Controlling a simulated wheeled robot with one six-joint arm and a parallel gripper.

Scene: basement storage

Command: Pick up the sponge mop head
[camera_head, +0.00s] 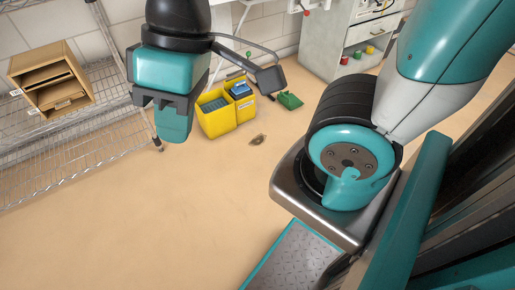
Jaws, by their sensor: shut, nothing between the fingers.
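My gripper (174,132) hangs at the upper left of the view, high above the floor and pointing down. Its fingers are together with nothing held. A yellow bucket (216,122) with two compartments stands on the floor just right of my gripper in the picture. A small blue block (240,90) shows at the bucket's right compartment; it may be the sponge mop head, but it is too small to tell. A grey-blue ribbed surface fills the left compartment. My gripper is apart from all of these.
A wire shelf (75,150) with a brown wooden organizer (50,80) stands at the left. A green dustpan-like object (290,101) and a small brown patch (258,139) lie on the floor. A grey cabinet (325,45) stands at the back. The middle floor is clear.

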